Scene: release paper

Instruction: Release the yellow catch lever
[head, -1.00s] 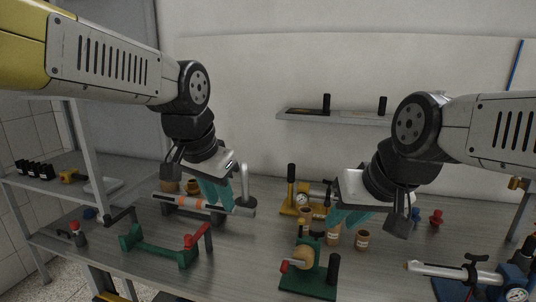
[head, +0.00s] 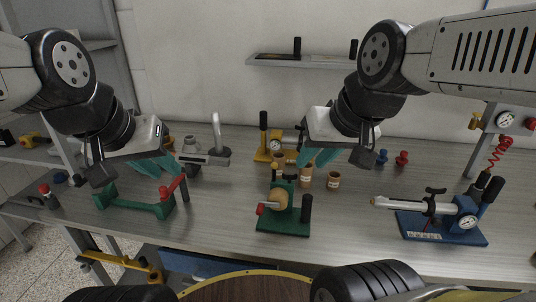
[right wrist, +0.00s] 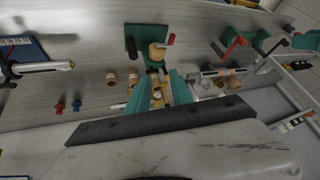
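A yellow lever-like bar (head: 118,265) shows at the lower left of the head view, below the table's front edge. A yellow stand with a black handle (head: 262,150) and a gauge is at the back middle; I cannot tell which is the catch lever. My left gripper (head: 160,170) has its teal fingers apart above the green U-shaped frame, touching nothing clearly visible. My right gripper (head: 312,162) is over the table behind the green-based fixture (head: 283,218), near small brown jars (head: 333,179). In the right wrist view its fingers (right wrist: 158,82) stand apart, with nothing gripped.
A green frame with a red handle (head: 140,203) stands at left. A grey clamp device (head: 203,158) is behind it. A blue-based gauge fixture (head: 440,228) is at right. Red and blue pegs (head: 402,158) stand near the back. The front middle of the table (head: 350,235) is clear.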

